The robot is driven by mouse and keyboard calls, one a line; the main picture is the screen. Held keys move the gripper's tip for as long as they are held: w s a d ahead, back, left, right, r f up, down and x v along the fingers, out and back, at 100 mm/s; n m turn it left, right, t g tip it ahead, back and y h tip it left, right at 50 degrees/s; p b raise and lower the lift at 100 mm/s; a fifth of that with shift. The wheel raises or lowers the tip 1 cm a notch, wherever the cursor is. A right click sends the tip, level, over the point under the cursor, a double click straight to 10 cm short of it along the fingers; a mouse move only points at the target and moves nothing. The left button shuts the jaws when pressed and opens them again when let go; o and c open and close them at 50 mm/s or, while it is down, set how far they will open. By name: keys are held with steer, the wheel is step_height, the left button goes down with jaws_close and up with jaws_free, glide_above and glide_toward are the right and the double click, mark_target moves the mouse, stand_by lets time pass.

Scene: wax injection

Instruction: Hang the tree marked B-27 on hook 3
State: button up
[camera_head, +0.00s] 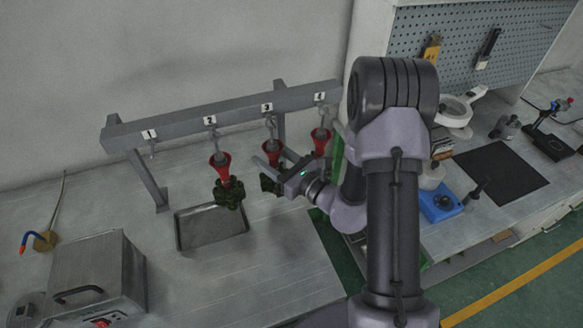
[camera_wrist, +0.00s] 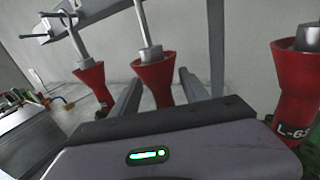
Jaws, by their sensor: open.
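The rack (camera_head: 235,110) carries numbered hooks 1 to 4. Hook 3 (camera_head: 268,124) holds a tree with a red funnel-shaped base (camera_head: 272,152) and dark green parts below. My gripper (camera_wrist: 158,88) is open, its fingers reaching to either side of this red base (camera_wrist: 153,76); no grip shows. Other trees hang on hook 2 (camera_head: 219,163) and hook 4 (camera_head: 321,137). Hook 1 (camera_head: 152,146) is empty. The right-hand tree in the wrist view (camera_wrist: 295,85) has a partly cut-off mark starting "L-6". No B-27 mark is readable.
A grey metal tray (camera_head: 212,236) lies on the bench below hook 2. A grey metal box (camera_head: 95,272) stands at front left, with a blue-tipped nozzle (camera_head: 40,240) behind it. Neighbouring trees hang close to both sides of my gripper.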

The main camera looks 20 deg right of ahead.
steer(key=v, duration=1.6)
steer(key=s+a+r+n+g+y+b, duration=0.1)
steer(key=s+a+r+n+g+y, duration=0.1)
steer(key=s+a+n+g, duration=0.45)
steer(key=s+a+r+n+g+y+b, duration=0.2)
steer(key=s+a+r+n+g, duration=0.15)
steer(key=a+n+g, duration=0.6)
steer(key=s+f+n+t+h+b, duration=0.1)
steer(key=s+n+h, duration=0.5)
steer(key=n+h, duration=0.1)
steer(key=w+d+r+n+t+h, duration=0.2)
steer(key=d+r+n+t+h, duration=0.1)
steer(key=d+r+t, duration=0.1)
steer(key=shift+r+t+b, duration=0.4)
steer(key=shift+r+b, duration=0.05)
steer(key=shift+r, duration=0.05)
